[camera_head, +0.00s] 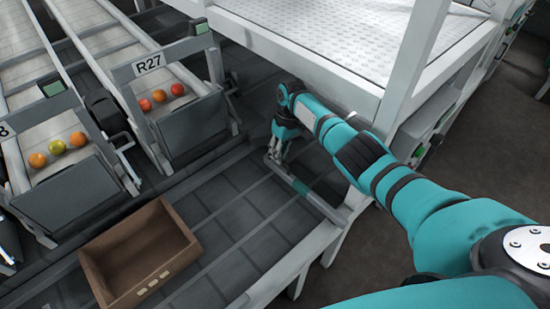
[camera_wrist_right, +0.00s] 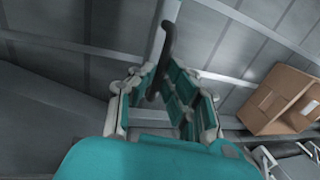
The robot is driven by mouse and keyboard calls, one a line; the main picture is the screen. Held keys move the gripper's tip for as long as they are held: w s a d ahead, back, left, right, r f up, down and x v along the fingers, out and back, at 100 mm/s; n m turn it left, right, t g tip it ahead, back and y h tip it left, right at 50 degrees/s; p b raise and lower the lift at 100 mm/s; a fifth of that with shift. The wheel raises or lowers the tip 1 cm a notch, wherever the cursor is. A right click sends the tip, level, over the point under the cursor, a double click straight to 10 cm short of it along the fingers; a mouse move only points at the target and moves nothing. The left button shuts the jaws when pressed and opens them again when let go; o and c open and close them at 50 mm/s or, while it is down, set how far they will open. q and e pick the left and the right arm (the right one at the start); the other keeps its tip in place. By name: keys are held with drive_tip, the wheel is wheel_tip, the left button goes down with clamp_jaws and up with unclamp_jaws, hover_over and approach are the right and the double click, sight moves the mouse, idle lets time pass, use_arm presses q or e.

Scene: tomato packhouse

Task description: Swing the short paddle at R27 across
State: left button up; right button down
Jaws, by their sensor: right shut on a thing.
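The R27 sign (camera_head: 148,64) stands over a lane end where several red and orange tomatoes (camera_head: 161,95) lie. The short paddle (camera_head: 318,202) is a slim grey bar with a green band, low over the dark conveyor near its right side rail. My right gripper (camera_head: 275,157) is at the paddle's far end, shut on it. In the right wrist view a dark, hooked upright piece (camera_wrist_right: 168,45) shows between the fingers (camera_wrist_right: 168,92); the exact contact is partly hidden. My left gripper is out of view.
An open, empty brown cardboard box (camera_head: 185,222) sits on the conveyor at the lower left; it also shows in the right wrist view (camera_wrist_right: 272,98). A white-framed stand (camera_head: 300,65) rises close beside my right arm. The belt between box and paddle is clear.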

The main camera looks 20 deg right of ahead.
drive_tip(key=shift+w+d+r, duration=0.1)
drive_tip(key=shift+w+d, duration=0.05)
drive_tip(key=shift+d, duration=0.15)
drive_tip(key=c, duration=1.4)
unclamp_jaws()
drive_tip(key=shift+d, duration=0.15)
drive_tip(key=r, duration=0.4)
drive_tip(key=d+r, duration=0.1)
drive_tip(key=r, duration=0.2)
drive_tip(key=d+r, duration=0.1)
drive_tip(key=r, duration=0.3)
drive_tip(key=shift+w+d+r, duration=0.1)
drive_tip(key=shift+w+r, duration=0.25)
drive_tip(key=shift+f, duration=0.1)
